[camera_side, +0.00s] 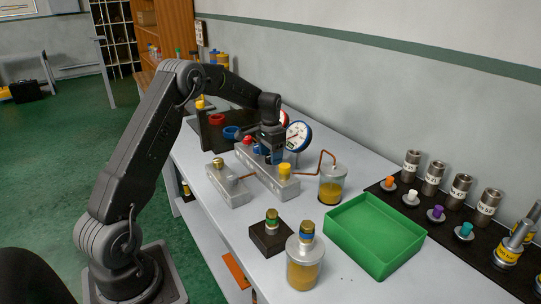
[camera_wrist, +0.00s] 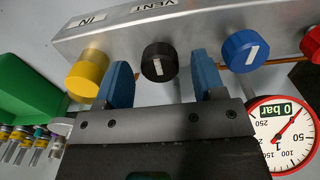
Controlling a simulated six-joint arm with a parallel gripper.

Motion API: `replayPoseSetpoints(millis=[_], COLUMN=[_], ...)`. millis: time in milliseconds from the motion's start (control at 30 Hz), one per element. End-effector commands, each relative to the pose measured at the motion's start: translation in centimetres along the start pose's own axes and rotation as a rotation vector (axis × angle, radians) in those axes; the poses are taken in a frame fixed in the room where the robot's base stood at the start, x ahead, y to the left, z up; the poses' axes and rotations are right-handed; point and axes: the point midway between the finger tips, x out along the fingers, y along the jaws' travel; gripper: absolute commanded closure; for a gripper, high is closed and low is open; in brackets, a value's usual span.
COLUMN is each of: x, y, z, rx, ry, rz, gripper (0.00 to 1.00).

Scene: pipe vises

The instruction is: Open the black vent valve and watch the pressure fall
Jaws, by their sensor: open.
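The black vent knob (camera_wrist: 159,62) sits on the front of a metal valve block (camera_wrist: 190,25) marked VENT and IN. Its white mark runs roughly up and down in the wrist view. My gripper (camera_wrist: 162,80) is open, with one blue finger on each side of the knob; I cannot tell whether they touch it. In the side view my gripper (camera_side: 270,153) is down over the block and the black knob is hidden. The pressure gauge (camera_wrist: 282,135) has a red-rimmed dial, shows upside down, and its display seems to read 0 bar; any further digits are unclear.
A yellow knob (camera_wrist: 88,73) and a blue knob (camera_wrist: 245,52) flank the black one closely; a red knob (camera_wrist: 312,44) is at the right edge. A green tray (camera_side: 412,224) stands to the right.

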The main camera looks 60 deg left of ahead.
Motion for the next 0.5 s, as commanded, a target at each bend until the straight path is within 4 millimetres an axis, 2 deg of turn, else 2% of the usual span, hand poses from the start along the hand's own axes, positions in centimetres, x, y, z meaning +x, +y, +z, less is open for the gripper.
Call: replayPoseSetpoints(millis=[333,500], x=[0.45,0.42], y=[0.01,0.01], z=[0.02,0.01], rx=[0.0,0.0], ry=[0.0,0.0], rz=[0.0,0.0], gripper=[0.37,0.53])
